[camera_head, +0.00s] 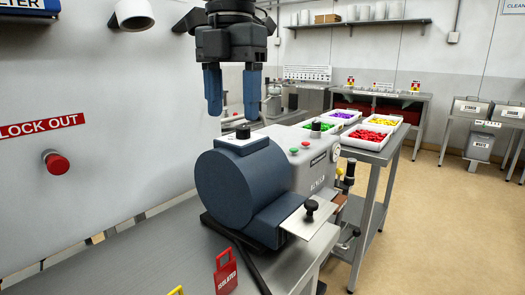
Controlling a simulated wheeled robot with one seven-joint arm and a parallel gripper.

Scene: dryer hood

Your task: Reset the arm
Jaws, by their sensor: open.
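My gripper (232,92) hangs at the top middle, pointing down with its two blue fingers spread apart and nothing between them. It is above the blue, round-fronted machine (238,187) on the steel bench (165,255), apart from it. The machine has a grey housing with red and green buttons and a dark knob on a plate at its front right. The upper part of my arm is cut off by the top edge of the view.
A red "ISOLATED" tag (226,272) stands at the bench's front. A red button (57,163) sits on the left wall panel. White trays of coloured pieces (368,144) rest on a side table. A wall shelf (360,22) is at the back. The floor at right is clear.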

